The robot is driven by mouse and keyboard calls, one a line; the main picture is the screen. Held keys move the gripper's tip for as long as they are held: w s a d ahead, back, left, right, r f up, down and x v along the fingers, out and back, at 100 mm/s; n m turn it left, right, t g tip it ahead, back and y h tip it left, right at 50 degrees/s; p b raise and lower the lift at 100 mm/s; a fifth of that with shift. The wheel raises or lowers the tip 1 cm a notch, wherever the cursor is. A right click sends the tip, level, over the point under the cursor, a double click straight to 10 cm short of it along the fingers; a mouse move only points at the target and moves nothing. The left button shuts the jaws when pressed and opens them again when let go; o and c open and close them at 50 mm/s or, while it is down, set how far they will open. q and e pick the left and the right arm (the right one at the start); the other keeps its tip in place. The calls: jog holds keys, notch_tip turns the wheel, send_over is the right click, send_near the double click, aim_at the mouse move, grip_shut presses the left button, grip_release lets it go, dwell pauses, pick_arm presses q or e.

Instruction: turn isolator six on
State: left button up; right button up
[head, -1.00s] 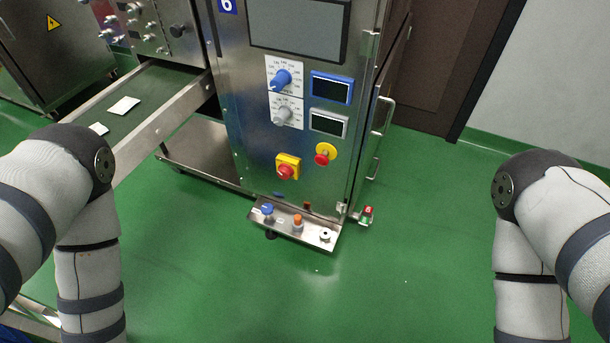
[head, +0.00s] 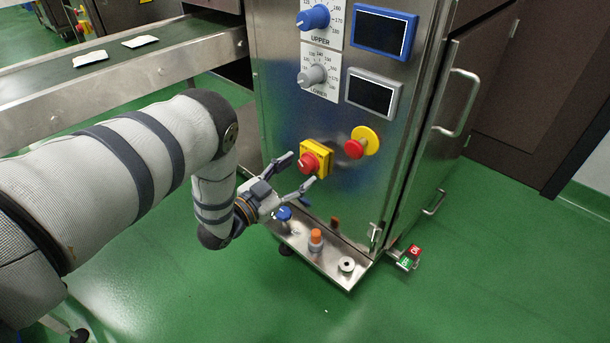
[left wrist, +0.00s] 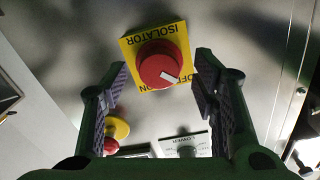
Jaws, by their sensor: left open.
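The isolator is a red round knob (head: 309,163) on a yellow plate (head: 325,150) on the steel cabinet front. In the left wrist view the knob (left wrist: 158,70) appears upside down, with ISOLATOR, ON and OFF lettering on its plate (left wrist: 131,47). The knob's white mark points to the lower right there, beside the OFF lettering. My left gripper (head: 301,168) is open in front of the isolator, one finger on each side of the knob. The fingers look clear of the knob, but the depth gap is hard to judge. My right gripper is out of view.
A red emergency button on a yellow disc (head: 362,142) sits right of the isolator. Blue and grey dials (head: 313,18) and displays (head: 374,95) are above. A steel shelf (head: 329,258) with an orange button (head: 315,239) juts out below. A conveyor (head: 165,48) lies left.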

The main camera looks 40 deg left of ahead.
pick_arm(q)
jog(key=shift+w, duration=0.95)
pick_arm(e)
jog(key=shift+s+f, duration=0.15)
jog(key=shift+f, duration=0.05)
pick_arm(q)
jog(key=shift+d, duration=0.1)
jog(key=c, duration=1.2)
jog(key=shift+o, duration=0.2)
